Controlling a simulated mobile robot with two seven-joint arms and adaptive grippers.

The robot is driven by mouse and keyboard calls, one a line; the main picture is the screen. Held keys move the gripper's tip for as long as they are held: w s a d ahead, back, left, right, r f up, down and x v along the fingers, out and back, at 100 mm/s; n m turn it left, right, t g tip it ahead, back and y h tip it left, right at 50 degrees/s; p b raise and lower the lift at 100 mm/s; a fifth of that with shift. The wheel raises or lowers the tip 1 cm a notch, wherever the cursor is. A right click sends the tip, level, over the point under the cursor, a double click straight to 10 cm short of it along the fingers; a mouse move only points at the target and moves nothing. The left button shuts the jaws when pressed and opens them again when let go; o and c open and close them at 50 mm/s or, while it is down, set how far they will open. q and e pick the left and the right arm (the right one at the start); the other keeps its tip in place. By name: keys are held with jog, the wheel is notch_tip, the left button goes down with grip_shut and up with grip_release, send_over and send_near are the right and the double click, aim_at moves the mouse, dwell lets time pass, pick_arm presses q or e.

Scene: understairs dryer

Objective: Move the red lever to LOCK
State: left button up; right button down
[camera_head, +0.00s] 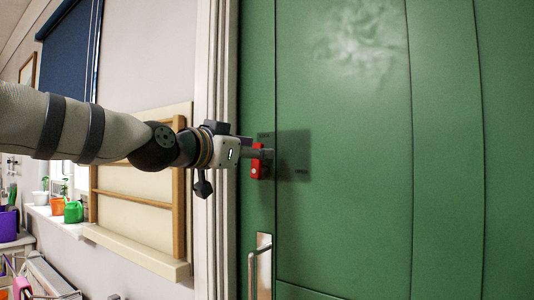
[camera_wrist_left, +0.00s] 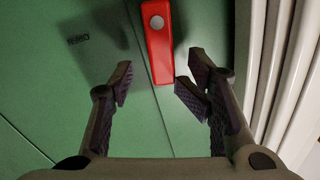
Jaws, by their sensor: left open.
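The red lever (camera_head: 256,164) is on the green door near its left edge, beside the white frame. In the left wrist view the gripper (camera_wrist_left: 150,82) is open, and the end of the red lever (camera_wrist_left: 158,45) shows between the fingertips, closer to the right one. Contact cannot be told. My right gripper is not in view.
The green door (camera_head: 350,230) fills the right side, with a metal pull handle (camera_head: 254,272) below the lever. The white door frame (camera_head: 214,225) stands close to my left gripper. A wood-framed board (camera_head: 140,205) and a sill with pots (camera_head: 73,211) are at left.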

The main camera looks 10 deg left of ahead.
pick_arm(q)
jog(key=shift+w+d+f, duration=0.2)
jog(key=shift+f, duration=0.1)
jog(key=shift+s, duration=0.2)
jog(key=shift+c, duration=1)
jog(key=shift+s+a, duration=0.1)
jog(key=shift+a, duration=0.05)
grip_shut()
jog(key=n, duration=0.1)
jog(key=a+n, duration=0.1)
jog(key=shift+w+r+n, duration=0.15)
jog(key=shift+w+n, duration=0.05)
jog(key=shift+n, duration=0.2)
jog(key=shift+o, duration=0.3)
grip_release()
jog(key=shift+o, duration=0.7)
jog(key=shift+w+d, duration=0.15)
